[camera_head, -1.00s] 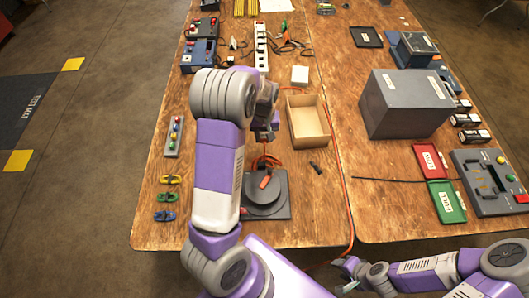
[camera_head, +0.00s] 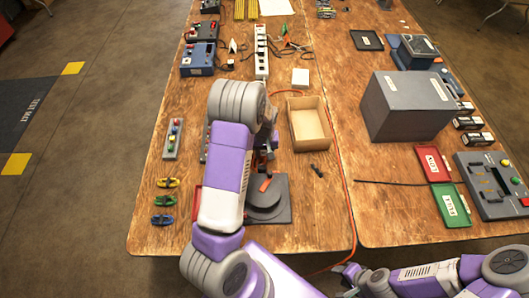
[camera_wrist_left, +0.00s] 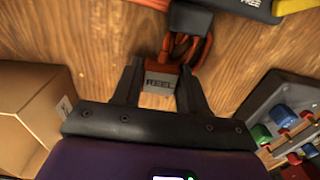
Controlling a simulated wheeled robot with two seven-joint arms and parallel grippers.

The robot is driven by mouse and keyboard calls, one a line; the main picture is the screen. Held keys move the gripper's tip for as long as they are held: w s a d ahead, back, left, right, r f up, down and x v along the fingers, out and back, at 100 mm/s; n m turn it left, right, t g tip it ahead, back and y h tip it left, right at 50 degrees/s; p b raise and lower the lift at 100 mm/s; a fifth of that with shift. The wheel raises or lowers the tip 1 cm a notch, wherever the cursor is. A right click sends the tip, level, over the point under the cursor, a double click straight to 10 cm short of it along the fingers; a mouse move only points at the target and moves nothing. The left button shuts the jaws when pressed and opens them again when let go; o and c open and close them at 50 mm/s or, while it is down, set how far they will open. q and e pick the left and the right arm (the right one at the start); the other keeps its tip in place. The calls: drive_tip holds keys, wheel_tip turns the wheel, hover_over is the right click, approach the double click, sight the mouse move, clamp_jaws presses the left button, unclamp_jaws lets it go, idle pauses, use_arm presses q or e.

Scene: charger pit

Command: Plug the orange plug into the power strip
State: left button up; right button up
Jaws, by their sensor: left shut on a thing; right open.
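My left gripper (camera_head: 267,148) is low over the left table, on the near side of the power strip (camera_head: 261,52). In the left wrist view its two fingers (camera_wrist_left: 159,92) are shut on a grey-faced plug (camera_wrist_left: 160,80) marked REEL, with an orange body and a looped orange cord (camera_wrist_left: 187,48) behind it. In the head view my arm mostly hides the plug. The long white power strip lies at the back; its sockets are too small to read. My right gripper (camera_head: 349,277) is open and empty near the front edge.
A dark cable reel (camera_head: 267,205) sits just in front of my left gripper. An open cardboard box (camera_head: 309,124) and white block (camera_head: 300,77) stand to the right. Switch boxes (camera_head: 198,58) and loose cables lie beside the strip. The orange cord runs along the table seam.

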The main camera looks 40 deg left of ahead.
sight(264, 152)
use_arm(q)
drive_tip(key=o, duration=1.1)
drive_tip(key=shift+f, duration=0.15)
wheel_tip(264, 152, up, 8)
drive_tip(key=shift+a+f+p, duration=0.1)
drive_tip(key=shift+f+p, duration=0.1)
drive_tip(key=shift+p, duration=0.8)
